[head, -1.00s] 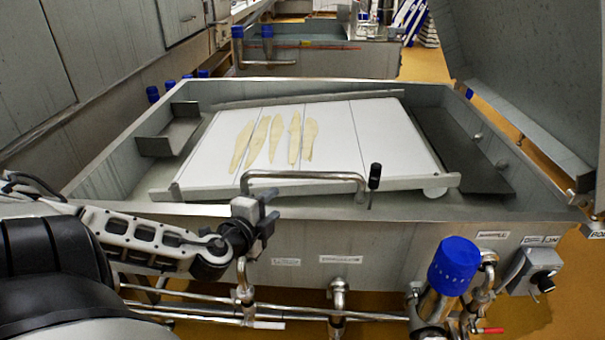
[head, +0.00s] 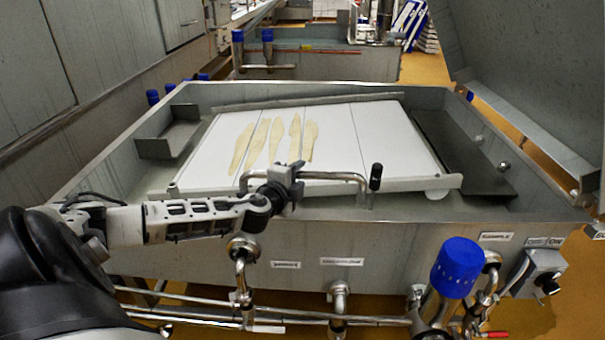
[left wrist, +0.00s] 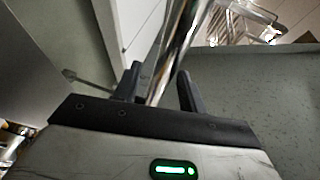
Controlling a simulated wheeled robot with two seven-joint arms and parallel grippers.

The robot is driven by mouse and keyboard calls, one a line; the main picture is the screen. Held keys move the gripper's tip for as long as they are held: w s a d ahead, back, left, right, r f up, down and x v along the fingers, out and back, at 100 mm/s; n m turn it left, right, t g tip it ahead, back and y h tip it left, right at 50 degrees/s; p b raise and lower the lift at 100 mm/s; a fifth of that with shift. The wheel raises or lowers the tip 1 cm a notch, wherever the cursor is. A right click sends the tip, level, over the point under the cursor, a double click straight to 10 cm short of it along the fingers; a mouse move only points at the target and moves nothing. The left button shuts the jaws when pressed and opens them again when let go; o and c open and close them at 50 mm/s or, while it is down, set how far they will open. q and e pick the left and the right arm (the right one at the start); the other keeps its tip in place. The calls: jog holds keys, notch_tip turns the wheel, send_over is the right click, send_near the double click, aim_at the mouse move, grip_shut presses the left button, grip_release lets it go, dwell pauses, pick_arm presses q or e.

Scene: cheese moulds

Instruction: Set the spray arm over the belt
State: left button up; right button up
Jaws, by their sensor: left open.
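The spray arm is a bent steel pipe (head: 335,176) along the near edge of the white belt (head: 375,135). Its right end bends down beside an upright black-handled part (head: 375,178). My left gripper (head: 291,172) is at the pipe, left of its middle, and hides part of it. In the left wrist view the pipe (left wrist: 173,55) runs between the two dark fingers (left wrist: 160,88), which stand apart on either side of it. Whether either finger touches the pipe cannot be told. My right gripper is not in view.
Several pale, flat strips (head: 275,140) lie on the belt. The belt sits inside a grey steel tank (head: 480,225). Pipes, a blue-capped cylinder (head: 456,267) and a switch box (head: 535,275) stand at its front. A large grey panel (head: 530,80) rises at the right.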

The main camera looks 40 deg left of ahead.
pick_arm(q)
jog(key=shift+x, duration=1.45)
grip_shut()
